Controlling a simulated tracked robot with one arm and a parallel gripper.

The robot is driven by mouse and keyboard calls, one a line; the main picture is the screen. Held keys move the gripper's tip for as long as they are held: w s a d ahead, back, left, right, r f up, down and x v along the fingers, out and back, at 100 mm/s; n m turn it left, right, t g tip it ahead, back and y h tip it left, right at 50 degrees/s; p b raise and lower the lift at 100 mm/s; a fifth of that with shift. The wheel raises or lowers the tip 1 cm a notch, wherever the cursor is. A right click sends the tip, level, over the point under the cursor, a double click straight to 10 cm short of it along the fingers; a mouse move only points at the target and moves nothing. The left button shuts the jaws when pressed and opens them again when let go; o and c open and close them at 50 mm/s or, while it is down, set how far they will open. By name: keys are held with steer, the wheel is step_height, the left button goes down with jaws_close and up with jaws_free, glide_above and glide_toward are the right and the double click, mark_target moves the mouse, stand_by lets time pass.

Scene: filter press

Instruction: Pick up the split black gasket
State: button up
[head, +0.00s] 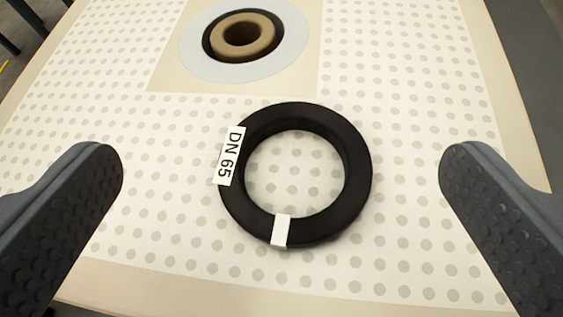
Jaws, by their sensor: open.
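A black gasket ring (353,165) lies flat on the dotted white surface in the middle of the view. A white tag (231,155) reading "DN 65" sits on its left side. A short white band (281,230) crosses the ring at its near side; I cannot tell whether this is a split or a strip on it. My gripper (280,168) is open and empty. Its two dark, studded fingers stand wide apart to the left and right of the ring, touching nothing.
Behind the gasket, a brown ring (243,52) sits inside a dark ring on a pale grey disc (290,50), on a plain beige patch. The dotted white sheet (420,110) is clear around the gasket. The table's beige edge (200,300) runs along the near side.

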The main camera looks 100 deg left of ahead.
mark_target(282, 231)
steer(key=shift+n, duration=0.6)
steer(key=d+f, duration=0.1)
steer(key=f, duration=0.1)
steer(key=w+d+f, duration=0.1)
steer(key=d+f, duration=0.1)
steer(key=shift+d, duration=0.1)
steer(key=shift+s+a+f, duration=0.25)
steer(key=shift+a, duration=0.35)
steer(key=shift+x, duration=2.9)
steer(key=shift+w+r, duration=0.1)
steer(key=shift+r, duration=0.05)
steer(key=c, duration=0.9)
